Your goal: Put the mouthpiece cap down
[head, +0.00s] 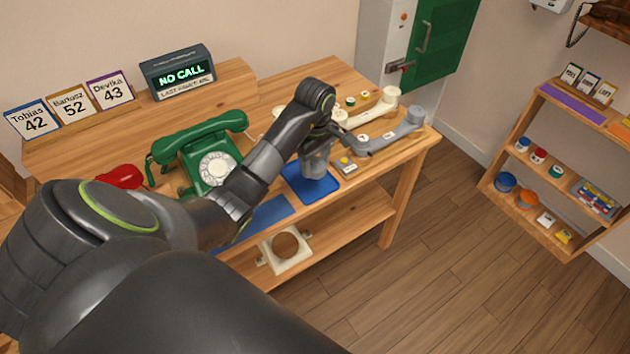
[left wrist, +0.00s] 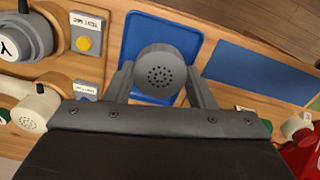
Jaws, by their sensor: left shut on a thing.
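The mouthpiece cap (left wrist: 160,74) is a round grey piece with small holes in its face. In the left wrist view it sits between the two fingers of my left gripper (left wrist: 162,84), which is shut on it. My left gripper (head: 316,165) also shows in the head view, over the blue tray (head: 322,192). The tray (left wrist: 140,30) lies behind the cap in the left wrist view; I cannot tell whether the cap touches it. The grey handset (head: 403,128) lies to the right of the gripper. My right gripper is not in view.
A blue mat (head: 264,216) lies left of the tray. A green dial phone (head: 203,160) and a red object (head: 120,177) stand further left. A cream handset (head: 372,112) lies behind the grey one. A small box with a yellow button (left wrist: 86,32) is close to the tray.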

